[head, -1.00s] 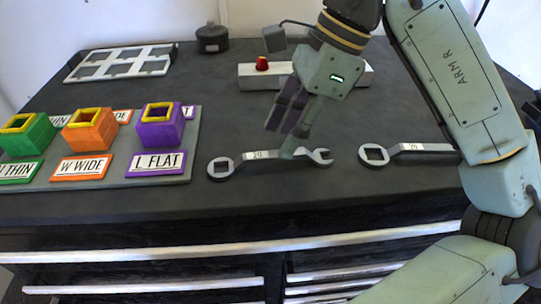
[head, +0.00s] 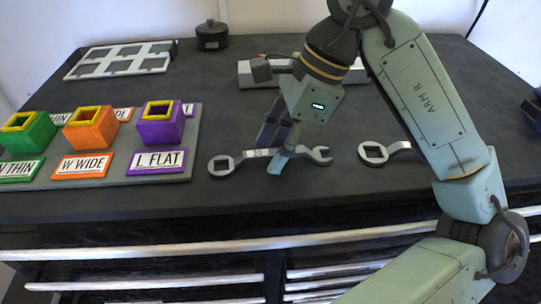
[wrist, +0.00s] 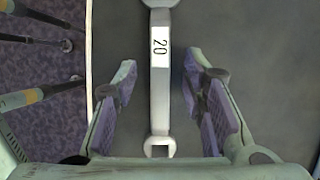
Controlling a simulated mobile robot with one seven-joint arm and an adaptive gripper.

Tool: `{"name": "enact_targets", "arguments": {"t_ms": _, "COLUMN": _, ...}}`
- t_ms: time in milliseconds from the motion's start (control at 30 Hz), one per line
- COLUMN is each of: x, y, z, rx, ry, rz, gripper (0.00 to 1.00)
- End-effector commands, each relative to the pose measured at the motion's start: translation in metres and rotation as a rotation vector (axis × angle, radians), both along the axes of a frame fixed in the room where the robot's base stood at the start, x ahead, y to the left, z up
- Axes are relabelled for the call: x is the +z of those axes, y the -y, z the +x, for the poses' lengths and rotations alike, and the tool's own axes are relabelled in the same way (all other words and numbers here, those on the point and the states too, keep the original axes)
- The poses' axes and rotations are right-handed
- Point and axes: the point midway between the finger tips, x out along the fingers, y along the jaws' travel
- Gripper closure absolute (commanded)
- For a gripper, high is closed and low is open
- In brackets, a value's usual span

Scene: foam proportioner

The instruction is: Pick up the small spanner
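The small spanner (head: 228,163) lies flat on the dark worktop, grey, with a ring end at left and an open jaw at right. It also shows in the wrist view (wrist: 160,95), running between my fingers, with a white label reading 20. My gripper (head: 272,152) is over its handle, pointing down. In the wrist view my gripper (wrist: 159,72) is open, one finger on each side of the handle with a gap on both sides. One finger hides a bit of the handle in the head view. A second spanner (head: 374,153) lies to the right, partly hidden behind my arm.
A grey board (head: 190,172) with green, orange and purple holders (head: 160,123) stands at left. A pale block (head: 246,73) lies behind my gripper. A grid tray (head: 120,60) and dark pot (head: 211,35) are at the back. The worktop's front edge is near the spanners.

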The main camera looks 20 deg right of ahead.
Motion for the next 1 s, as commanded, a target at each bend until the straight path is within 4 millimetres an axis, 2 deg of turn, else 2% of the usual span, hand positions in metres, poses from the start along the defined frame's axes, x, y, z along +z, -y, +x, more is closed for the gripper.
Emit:
{"name": "enact_targets", "arguments": {"t_ms": 667, "x": -0.003, "y": -0.0001, "z": -0.0001, "rx": 0.0, "ry": 0.0, "rz": 0.0, "gripper": 0.62}}
{"name": "enact_targets", "arguments": {"t_ms": 1000, "x": -0.003, "y": -0.0001, "z": 0.0, "rx": 0.0, "ry": 0.0, "rz": 0.0, "gripper": 0.84}}
